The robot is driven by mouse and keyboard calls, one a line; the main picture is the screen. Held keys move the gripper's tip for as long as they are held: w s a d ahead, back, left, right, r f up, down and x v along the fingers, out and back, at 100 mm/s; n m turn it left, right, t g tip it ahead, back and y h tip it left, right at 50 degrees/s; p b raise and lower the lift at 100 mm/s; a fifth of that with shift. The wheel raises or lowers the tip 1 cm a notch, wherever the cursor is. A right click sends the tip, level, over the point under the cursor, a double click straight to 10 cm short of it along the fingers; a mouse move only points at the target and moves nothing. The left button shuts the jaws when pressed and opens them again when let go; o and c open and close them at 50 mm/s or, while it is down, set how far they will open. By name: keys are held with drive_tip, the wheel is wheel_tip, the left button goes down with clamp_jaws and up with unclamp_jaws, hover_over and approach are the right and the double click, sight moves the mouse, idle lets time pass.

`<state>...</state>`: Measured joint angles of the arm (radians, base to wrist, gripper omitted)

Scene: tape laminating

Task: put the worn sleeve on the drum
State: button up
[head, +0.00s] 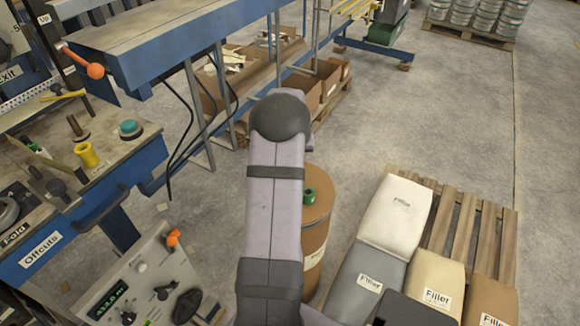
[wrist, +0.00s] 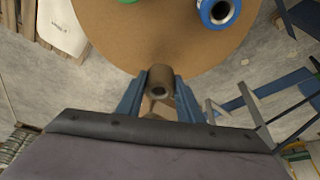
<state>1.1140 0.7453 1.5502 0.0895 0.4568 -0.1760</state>
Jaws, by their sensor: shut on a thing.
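The worn sleeve (wrist: 157,76) is a short brown tube with a dark hole in its near end. My gripper (wrist: 158,94) is shut on it, with a blue finger on each side. The drum is a brown cylinder with a tan lid; it shows in the head view (head: 319,222), partly behind my arm, and its lid fills the top of the wrist view (wrist: 140,40). In the wrist view the sleeve overlaps the lid's near edge; I cannot tell its height above it. In the head view my gripper and the sleeve are hidden.
A green spool (head: 309,195) and a blue-rimmed spool (wrist: 220,11) stand on the lid. Filler bags (head: 397,217) lie on a pallet (head: 468,222) to the right. A control box (head: 150,281) and a workbench (head: 130,158) are at left. Open floor lies behind the drum.

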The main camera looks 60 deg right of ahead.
drive_tip(key=shift+f+p, duration=0.3)
drive_tip(key=shift+f, duration=1.55)
drive_tip(key=shift+f, duration=0.1)
drive_tip(key=shift+f, duration=0.15)
drive_tip(key=o, duration=1.1)
drive_tip(key=shift+r, duration=0.35)
drive_tip(key=b+v, duration=0.1)
drive_tip(key=v, duration=1.1)
